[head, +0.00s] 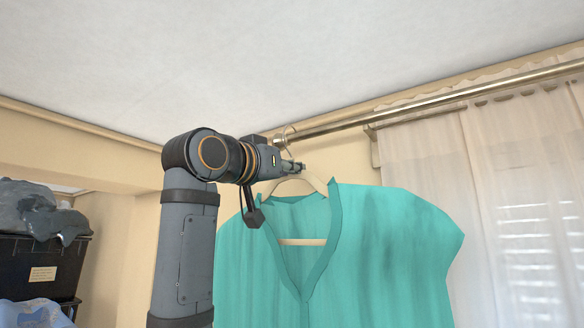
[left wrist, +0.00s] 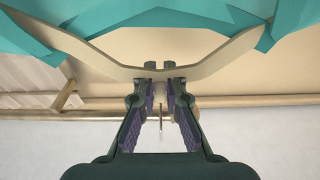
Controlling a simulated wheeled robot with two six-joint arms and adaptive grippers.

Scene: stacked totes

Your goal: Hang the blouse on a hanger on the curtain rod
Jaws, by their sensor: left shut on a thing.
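The teal blouse (head: 390,245) hangs upright on a pale wooden hanger (head: 302,242), its V neck facing me. My left gripper (head: 292,167) is shut on the hanger just below its hook. In the left wrist view the fingertips (left wrist: 158,68) meet at the middle of the hanger (left wrist: 100,55), with the blouse (left wrist: 170,15) at the top of the picture. The thin metal hook (head: 287,137) overlaps the left end of the curtain rod (head: 430,104). I cannot tell whether it rests on the rod. My right gripper is not in view.
A bracket (head: 374,145) holds the rod at the wall. Sheer curtains (head: 430,165) hang from it on the right. The ceiling (head: 250,60) is close above. A black tote (head: 40,265) with grey bags (head: 38,210) stands at far left.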

